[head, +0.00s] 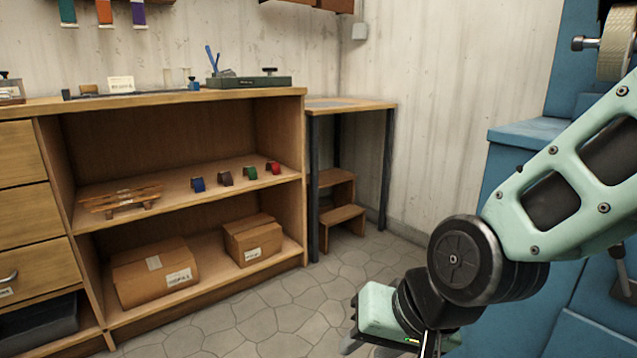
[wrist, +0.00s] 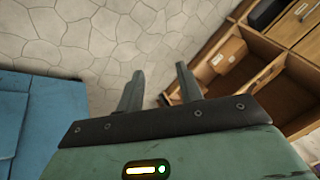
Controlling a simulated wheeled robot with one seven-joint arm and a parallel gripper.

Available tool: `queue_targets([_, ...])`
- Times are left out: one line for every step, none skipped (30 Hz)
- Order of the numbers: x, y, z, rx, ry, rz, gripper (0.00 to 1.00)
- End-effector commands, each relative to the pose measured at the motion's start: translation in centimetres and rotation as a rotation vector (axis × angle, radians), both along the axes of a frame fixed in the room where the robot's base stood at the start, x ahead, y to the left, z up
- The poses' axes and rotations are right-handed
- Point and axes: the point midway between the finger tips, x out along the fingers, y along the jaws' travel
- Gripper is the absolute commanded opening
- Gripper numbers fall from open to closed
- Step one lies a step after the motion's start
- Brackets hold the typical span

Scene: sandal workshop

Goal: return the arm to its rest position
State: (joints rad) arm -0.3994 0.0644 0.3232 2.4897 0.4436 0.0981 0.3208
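My arm (head: 575,175) reaches in from the right side of the head view and bends down at a dark round joint (head: 455,258). My gripper hangs low over the stone floor at the bottom of that view, its fingers mostly cut off or hidden. In the wrist view my gripper (wrist: 160,72) shows two grey-green fingers standing apart. Nothing is between them but floor behind. It is open, empty and apart from the furniture.
A wooden shelf unit (head: 303,160) stands left, with coloured strap pieces, a small wooden rack (head: 120,198) and cardboard boxes (head: 155,272). A side table (head: 345,104) with a step stool (head: 343,213) stands beyond. Blue furniture (head: 520,134) is close behind my arm. The stone floor (head: 270,315) between is clear.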

Motion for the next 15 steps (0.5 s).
queue_targets([-2.0, -0.7, 0.4, -0.06, 0.019, 0.113, 0.36])
queue_targets([-3.1, -1.1, 0.4, -0.1, 0.036, 0.182, 0.36])
queue_targets([-4.5, -1.9, 0.5, -0.15, 0.053, 0.268, 0.36])
queue_targets([-5.5, -2.5, 0.5, -0.186, 0.068, 0.327, 0.36])
queue_targets([-6.4, -3.1, 0.6, -0.221, 0.081, 0.383, 0.36])
queue_targets([-7.5, -4.0, 0.7, -0.269, 0.099, 0.457, 0.36])
queue_targets([-8.3, -4.7, 0.8, -0.304, 0.112, 0.509, 0.36])
queue_targets([-9.1, -5.5, 0.9, -0.339, 0.126, 0.56, 0.36])
queue_targets([-10.0, -6.5, 1.1, -0.385, 0.145, 0.625, 0.36])
queue_targets([-10.6, -7.3, 1.3, -0.42, 0.159, 0.673, 0.36])
queue_targets([-11.2, -8.0, 1.7, -0.451, 0.171, 0.713, 0.36])
queue_targets([-11.0, -7.7, 3.3, -0.439, 0.171, 0.701, 0.36])
queue_targets([-10.9, -7.7, 3.9, -0.437, 0.17, 0.697, 0.36])
queue_targets([-10.9, -7.7, 4.6, -0.436, 0.169, 0.697, 0.36])
queue_targets([-10.9, -7.7, 5.4, -0.436, 0.17, 0.696, 0.36])
